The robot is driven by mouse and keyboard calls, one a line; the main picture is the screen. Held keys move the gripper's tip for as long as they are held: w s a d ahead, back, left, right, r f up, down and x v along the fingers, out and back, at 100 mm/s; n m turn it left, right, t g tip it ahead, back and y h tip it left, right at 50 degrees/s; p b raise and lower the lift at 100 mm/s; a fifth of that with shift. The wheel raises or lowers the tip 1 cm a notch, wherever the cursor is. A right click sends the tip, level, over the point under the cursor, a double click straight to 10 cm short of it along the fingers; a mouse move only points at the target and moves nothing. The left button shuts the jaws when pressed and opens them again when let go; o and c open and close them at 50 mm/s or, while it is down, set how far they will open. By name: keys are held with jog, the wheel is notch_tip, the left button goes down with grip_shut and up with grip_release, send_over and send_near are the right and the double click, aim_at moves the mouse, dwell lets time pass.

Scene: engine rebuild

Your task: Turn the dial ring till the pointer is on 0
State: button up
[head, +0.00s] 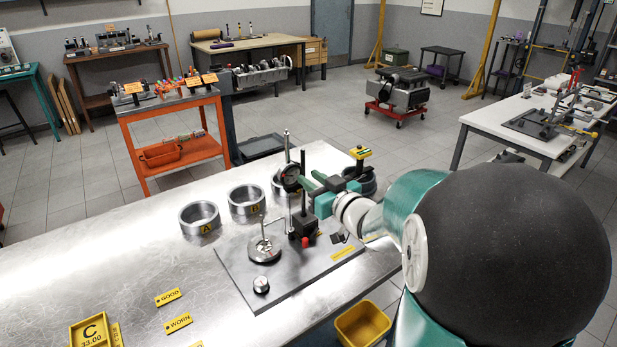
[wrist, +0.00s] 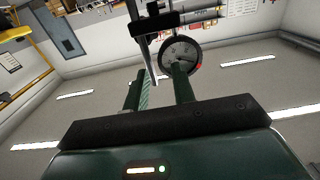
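The dial gauge (head: 290,177) is a small round dial with a dark rim, held on a stand above the grey plate on the metal bench. In the wrist view the dial (wrist: 178,52) shows a pale face and a red mark on its right rim. The pointer and numbers are too small to read. My gripper (head: 308,184) is beside the dial; its green fingers are apart with nothing seen gripped between them. In the wrist view my gripper (wrist: 158,80) has its right fingertip overlapping the dial's lower face; I cannot tell whether it touches.
The dark post (head: 303,185) on a black base stands close by my fingers. A round stand (head: 263,250) and a small knob-like part (head: 261,285) sit on the grey plate (head: 290,283). Metal rings (head: 199,218) stand behind.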

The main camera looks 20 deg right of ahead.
jog(key=s+d, duration=0.2)
jog(key=s, duration=0.9)
jog(key=shift+s+d, duration=0.15)
jog(key=shift+s, duration=0.2)
jog(key=shift+w+d, duration=0.15)
